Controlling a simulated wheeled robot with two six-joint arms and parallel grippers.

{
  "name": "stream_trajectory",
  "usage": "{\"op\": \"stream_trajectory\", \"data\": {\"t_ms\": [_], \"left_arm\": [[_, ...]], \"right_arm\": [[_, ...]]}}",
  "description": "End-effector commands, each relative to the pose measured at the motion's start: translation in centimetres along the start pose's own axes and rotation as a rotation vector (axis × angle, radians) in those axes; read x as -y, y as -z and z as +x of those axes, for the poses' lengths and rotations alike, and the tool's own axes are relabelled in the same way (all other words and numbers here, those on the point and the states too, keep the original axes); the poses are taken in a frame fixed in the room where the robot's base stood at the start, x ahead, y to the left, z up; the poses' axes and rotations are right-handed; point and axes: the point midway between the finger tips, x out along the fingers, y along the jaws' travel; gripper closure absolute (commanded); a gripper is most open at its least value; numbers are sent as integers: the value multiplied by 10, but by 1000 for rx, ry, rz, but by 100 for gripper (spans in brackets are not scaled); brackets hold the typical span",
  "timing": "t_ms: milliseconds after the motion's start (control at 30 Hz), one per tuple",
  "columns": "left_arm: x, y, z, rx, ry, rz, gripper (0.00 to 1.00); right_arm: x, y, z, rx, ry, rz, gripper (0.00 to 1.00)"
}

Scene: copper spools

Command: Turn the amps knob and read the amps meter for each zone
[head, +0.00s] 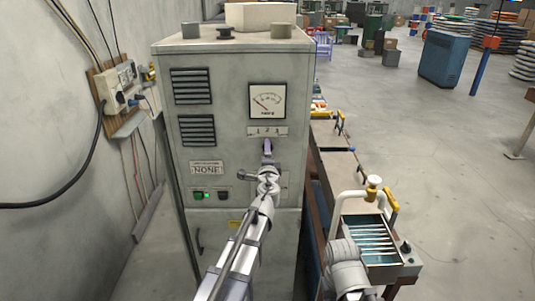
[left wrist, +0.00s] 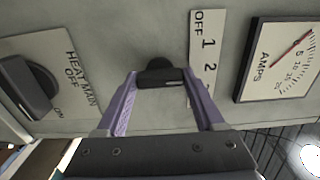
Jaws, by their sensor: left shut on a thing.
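The grey cabinet (head: 235,85) stands upright in the head view. Its amps meter (head: 267,101) has a white face, and the needle leans left. In the left wrist view the amps meter (left wrist: 280,62) shows a red needle near the 0 end. The black amps knob (left wrist: 160,78) sits beside a white scale plate (left wrist: 205,60) reading OFF, 1, 2; the rest of the plate is hidden by a finger. My left gripper (left wrist: 160,75) is shut on the knob, one purple finger each side. It also shows in the head view (head: 267,148), covering the knob. My right gripper's fingers are out of view.
A HEAT MAIN switch (left wrist: 28,88) is beside the knob. A green lamp (head: 198,195) is lit below a label (head: 207,168) reading NONE. A tray-like unit (head: 368,240) with rods and a white pipe stands right. Cables hang on the left wall.

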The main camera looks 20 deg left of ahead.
Motion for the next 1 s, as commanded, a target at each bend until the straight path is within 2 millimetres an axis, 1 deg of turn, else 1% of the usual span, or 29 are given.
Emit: {"op": "stream_trajectory", "data": {"t_ms": [467,500,700,767,1000], "left_arm": [[-1,0,-1,-2,-1,11,86],[-1,1,-1,-2,-1,11,28],[0,0,-1,-1,0,11,5],[0,0,-1,-1,0,11,0],[0,0,-1,0,0,12,0]], "right_arm": [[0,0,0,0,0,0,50],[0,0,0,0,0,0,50],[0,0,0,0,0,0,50],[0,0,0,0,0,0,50],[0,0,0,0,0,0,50]]}}
